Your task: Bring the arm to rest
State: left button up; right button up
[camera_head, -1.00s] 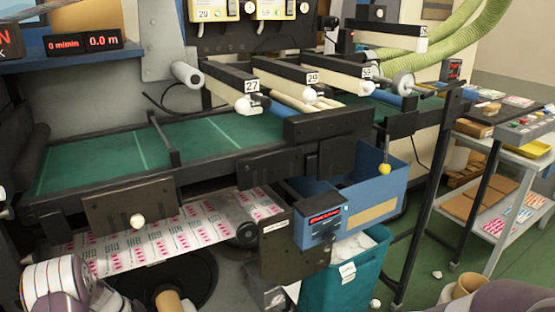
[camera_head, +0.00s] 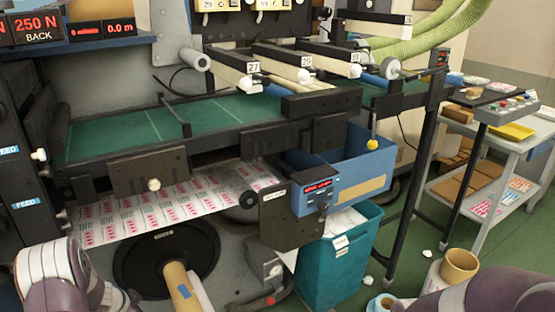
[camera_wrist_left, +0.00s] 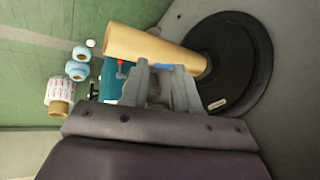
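My left arm (camera_head: 48,278) comes in at the bottom left of the head view; its gripper lies outside that view. In the left wrist view my left gripper (camera_wrist_left: 160,68) has its two grey fingers apart with nothing held between them. A brown cardboard core (camera_wrist_left: 150,46) with a blue tape patch lies beyond the fingertips, on the black disc (camera_wrist_left: 232,85). The head view also shows the core (camera_head: 180,285) sticking out from the disc (camera_head: 135,268). My right arm (camera_head: 495,295) shows at the bottom right; its gripper is out of view.
The rewinder's green table (camera_head: 110,137) stands ahead, with a printed web (camera_head: 170,207) below it. A blue box (camera_head: 365,165) and a teal bin (camera_head: 330,270) are right of the web. Loose rolls (camera_head: 460,265) lie at lower right. A grey cart (camera_head: 485,225) stands beyond.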

pick_arm(q)
jog(key=s+d+r+n+g+p, duration=0.4)
jog(key=s+d+r+n+p, duration=0.3)
jog(key=s+d+r, duration=1.5)
notch_tip(320, 180, up, 2)
jog(key=shift+s+r+y, duration=0.1)
jog(key=shift+s+y, duration=0.2)
jog(key=shift+s, duration=0.1)
